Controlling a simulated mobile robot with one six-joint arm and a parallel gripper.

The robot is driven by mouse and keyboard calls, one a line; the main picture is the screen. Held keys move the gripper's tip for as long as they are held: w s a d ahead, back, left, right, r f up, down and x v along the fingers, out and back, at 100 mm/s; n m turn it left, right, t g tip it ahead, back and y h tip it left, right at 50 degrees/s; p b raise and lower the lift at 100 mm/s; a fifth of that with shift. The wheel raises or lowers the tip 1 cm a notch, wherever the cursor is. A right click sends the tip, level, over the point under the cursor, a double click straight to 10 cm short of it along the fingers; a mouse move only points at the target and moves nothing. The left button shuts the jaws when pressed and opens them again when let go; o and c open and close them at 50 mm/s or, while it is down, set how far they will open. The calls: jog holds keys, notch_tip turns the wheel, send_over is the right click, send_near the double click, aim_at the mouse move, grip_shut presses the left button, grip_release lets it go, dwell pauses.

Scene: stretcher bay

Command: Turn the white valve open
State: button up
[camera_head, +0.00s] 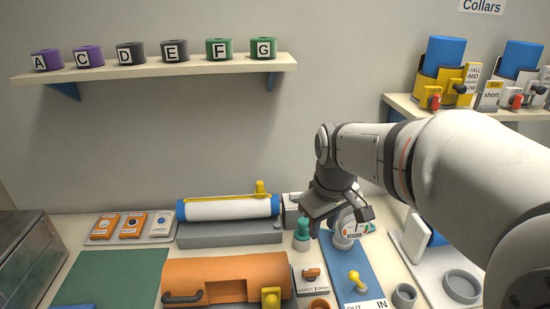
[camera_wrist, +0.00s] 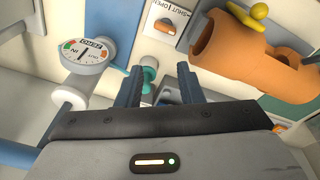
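A white plate marked SHUT | OPEN (camera_head: 309,286) carries a small orange knob (camera_head: 311,272) on the bench. In the wrist view the plate (camera_wrist: 181,8) and its orange knob (camera_wrist: 171,26) show beyond my fingertips. No plainly white valve handle can be told apart. My gripper (camera_head: 340,217) is above the bench, behind the plate in the head view. In the wrist view my gripper (camera_wrist: 159,68) has its two dark fingers apart with nothing held; a teal knob (camera_wrist: 149,75) shows between and beyond them. The fingers are apart from the orange knob.
A white round gauge (camera_head: 346,232) stands close by my gripper. A yellow lever (camera_head: 356,282) sits on a blue strip marked OUT and IN. An orange cylinder (camera_head: 212,276) lies left of the plate. A blue-and-white roll (camera_head: 228,209) lies behind. Shelves hold lettered collars (camera_head: 219,49).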

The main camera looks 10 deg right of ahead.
jog(key=w+r+n+p, duration=0.2)
jog(key=w+n, duration=0.3)
jog(key=w, duration=0.7)
jog(key=n+g+p, duration=0.1)
jog(key=n+g, duration=0.1)
jog(key=n, duration=0.5)
send_over(297, 193)
notch_tip(297, 193, down, 4)
jog(key=shift+s+f, duration=0.1)
jog(key=shift+f+n, duration=0.25)
jog(key=shift+n, duration=0.15)
notch_tip(297, 193, down, 8)
jog(key=shift+r+p, duration=0.25)
jog(key=shift+p, duration=0.5)
jog(key=shift+c, duration=0.4)
grip_shut()
